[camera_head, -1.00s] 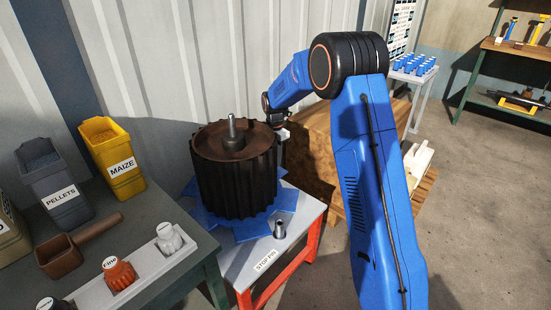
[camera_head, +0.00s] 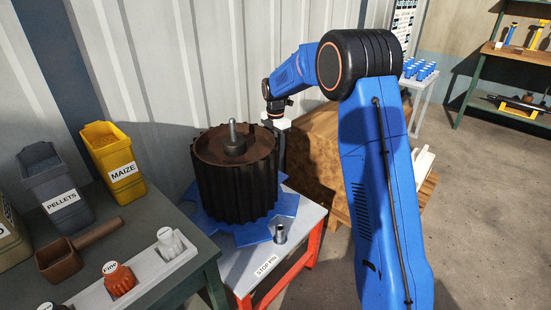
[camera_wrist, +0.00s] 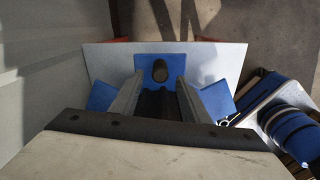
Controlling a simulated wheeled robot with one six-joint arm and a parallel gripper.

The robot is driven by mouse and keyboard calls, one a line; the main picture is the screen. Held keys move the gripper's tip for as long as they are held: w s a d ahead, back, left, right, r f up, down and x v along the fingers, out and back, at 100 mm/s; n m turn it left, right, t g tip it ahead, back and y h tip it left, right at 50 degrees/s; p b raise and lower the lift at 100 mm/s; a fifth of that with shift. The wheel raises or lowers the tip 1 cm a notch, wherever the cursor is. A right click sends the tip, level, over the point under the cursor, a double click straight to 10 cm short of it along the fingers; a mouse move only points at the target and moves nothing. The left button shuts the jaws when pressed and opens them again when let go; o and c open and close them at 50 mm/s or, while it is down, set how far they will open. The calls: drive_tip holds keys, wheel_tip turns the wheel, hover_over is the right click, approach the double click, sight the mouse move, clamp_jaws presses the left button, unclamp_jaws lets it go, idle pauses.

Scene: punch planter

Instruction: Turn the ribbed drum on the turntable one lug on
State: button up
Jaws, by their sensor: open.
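The dark ribbed drum (camera_head: 238,188) stands upright on the blue lugged turntable (camera_head: 254,234), with a metal shaft (camera_head: 233,135) at its top centre. A metal stop pin (camera_head: 280,233) stands on the pale table by the front lugs. My gripper (camera_head: 281,150) points down beside the drum's far right side, partly hidden by it. In the wrist view my gripper (camera_wrist: 158,85) has its two fingers apart, with dark ribbed material between them. Contact cannot be told. Blue lugs (camera_wrist: 212,97) show around the fingers, and a dark round peg (camera_wrist: 160,70) shows over the one ahead.
The pale stand (camera_head: 232,268) has red legs and a STOP PIN label. A corrugated wall (camera_head: 165,75) is close behind the drum. A brown crate (camera_head: 315,150) stands right. A bench at left holds a yellow maize bin (camera_head: 111,155), a pellets bin and a scoop (camera_head: 75,252).

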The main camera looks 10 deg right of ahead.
wheel_tip(320, 180, up, 10)
drive_tip(key=shift+r, duration=0.2)
idle(0.5)
drive_tip(key=s+d+r+m+t, duration=0.15)
drive_tip(key=s+r+m, duration=0.25)
drive_tip(key=s, duration=0.5)
drive_tip(key=s+d+r+m, duration=0.3)
drive_tip(key=s+m, duration=0.1)
drive_tip(key=s, duration=0.5)
drive_tip(key=s+d+r+m+t, duration=0.15)
drive_tip(key=s+r+m, duration=0.25)
drive_tip(key=s, duration=0.6)
drive_tip(key=s+d+f+m, duration=0.1)
drive_tip(key=s+f+m, duration=0.2)
drive_tip(key=s, duration=0.5)
drive_tip(key=s+f+m+t, duration=0.1)
drive_tip(key=s+m, duration=0.3)
drive_tip(key=s, duration=0.5)
drive_tip(key=s+d+f+m, duration=0.1)
drive_tip(key=s+f+m, duration=0.3)
drive_tip(key=s, duration=0.4)
drive_tip(key=shift+s+d+f+t, duration=0.15)
drive_tip(key=shift+d+f+t, duration=0.15)
drive_tip(key=shift+d+t, duration=0.1)
